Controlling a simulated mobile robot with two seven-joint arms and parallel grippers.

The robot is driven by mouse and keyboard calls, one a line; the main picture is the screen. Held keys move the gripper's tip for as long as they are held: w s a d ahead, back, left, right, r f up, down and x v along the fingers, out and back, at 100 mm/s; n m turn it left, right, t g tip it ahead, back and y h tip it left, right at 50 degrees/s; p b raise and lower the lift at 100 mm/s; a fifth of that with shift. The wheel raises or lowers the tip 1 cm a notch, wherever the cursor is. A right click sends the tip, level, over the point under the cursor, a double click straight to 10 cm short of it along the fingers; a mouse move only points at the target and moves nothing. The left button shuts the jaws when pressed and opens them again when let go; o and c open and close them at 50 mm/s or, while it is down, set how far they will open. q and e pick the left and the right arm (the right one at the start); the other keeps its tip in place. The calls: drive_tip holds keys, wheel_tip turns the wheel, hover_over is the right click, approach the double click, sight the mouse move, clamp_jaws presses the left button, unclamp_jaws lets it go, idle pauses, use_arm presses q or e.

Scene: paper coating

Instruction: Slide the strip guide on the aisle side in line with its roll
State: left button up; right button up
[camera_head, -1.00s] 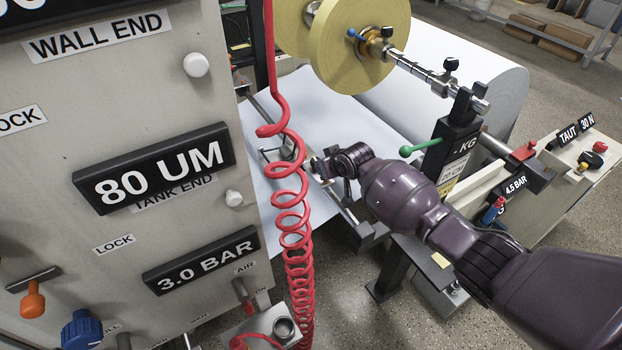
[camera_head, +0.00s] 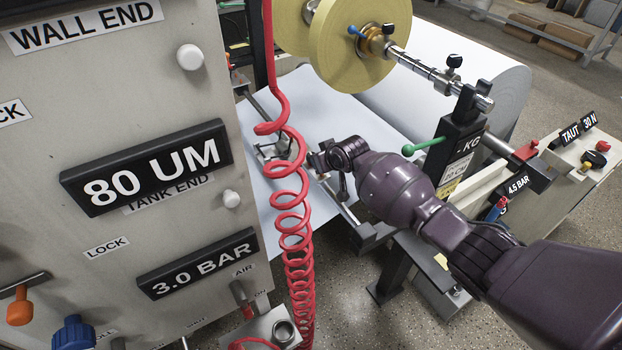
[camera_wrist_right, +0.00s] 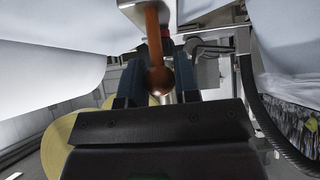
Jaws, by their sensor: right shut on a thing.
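My right gripper (camera_head: 318,160) is over the white web (camera_head: 262,200), at the cross rail (camera_head: 345,212). In the right wrist view its two fingers (camera_wrist_right: 157,85) are shut on an orange-brown handle with a ball end (camera_wrist_right: 160,78), apparently the strip guide's. A metal bracket (camera_wrist_right: 208,70) shows beside it. In the head view the handle is hidden by the gripper, and a thin metal bracket (camera_head: 268,152) is partly behind the red coiled hose. The yellow strip rolls (camera_head: 362,45) sit on a shaft (camera_head: 425,72) above the web. My left gripper is not in view.
A red coiled hose (camera_head: 290,200) hangs just left of my right gripper. A grey control panel (camera_head: 120,240) fills the left side. A black post with a green-knobbed lever (camera_head: 422,146) stands close to my right arm. A large white roll (camera_head: 470,75) lies behind.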

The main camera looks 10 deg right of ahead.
drive_tip(key=shift+w+a+b, duration=0.25)
drive_tip(key=shift+w+b, duration=0.05)
drive_tip(key=shift+w, duration=0.35)
drive_tip(key=shift+w+a+b, duration=0.2)
drive_tip(key=shift+w+b, duration=0.1)
drive_tip(key=shift+w, duration=0.3)
drive_tip(key=o, duration=0.9)
